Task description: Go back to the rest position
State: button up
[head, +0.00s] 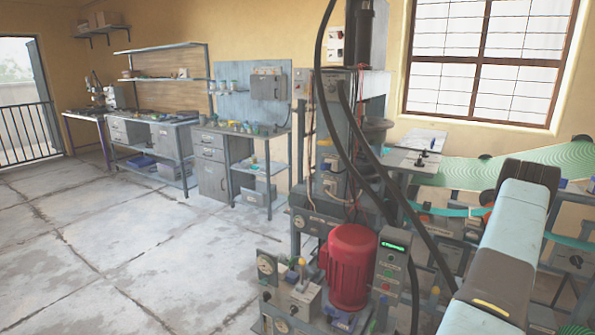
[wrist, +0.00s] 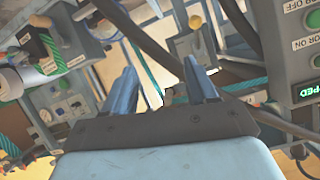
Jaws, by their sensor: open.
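My gripper (wrist: 162,88) shows in the wrist view with its two blue-grey fingers apart and nothing between them. It points toward the press machinery, with a control panel close by at the right. In the head view my arm reaches in from the lower right, and the gripper itself is not visible there. The plate press (head: 328,190) stands in the middle of the head view, with a red motor (head: 350,268) at its foot. A control box (head: 390,265) with a green lit display stands beside the motor; its panel also shows in the wrist view (wrist: 304,72).
Thick black hoses (head: 375,170) hang in front of the press. Workbenches (head: 240,140) line the back wall. The concrete floor (head: 130,245) at the left is clear.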

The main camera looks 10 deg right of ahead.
jog(key=w+a+r+n+y, duration=0.3)
jog(key=w+a+r+n, duration=0.1)
jog(key=w+r, duration=0.9)
jog(key=w+a+r+n+y, duration=0.2)
jog(key=a+r, duration=1)
jog(key=r, duration=0.5)
jog(key=s+a+r+n+g+y, duration=0.25)
jog(key=s+a+r, duration=0.55)
jog(key=a+r, duration=0.55)
jog(key=s+a+r+n+y, duration=0.1)
jog(key=s+a+r, duration=0.2)
jog(key=s, duration=0.5)
jog(key=s+a+r+n+g, duration=0.1)
jog(key=s+a+r+n, duration=0.1)
jog(key=s+a, duration=0.4)
jog(key=shift+s+a+r+y, duration=0.25)
jog(key=shift+s+r+y, duration=0.1)
jog(key=shift+s+r, duration=0.45)
jog(key=shift+s+f, duration=0.1)
jog(key=shift+f, duration=0.05)
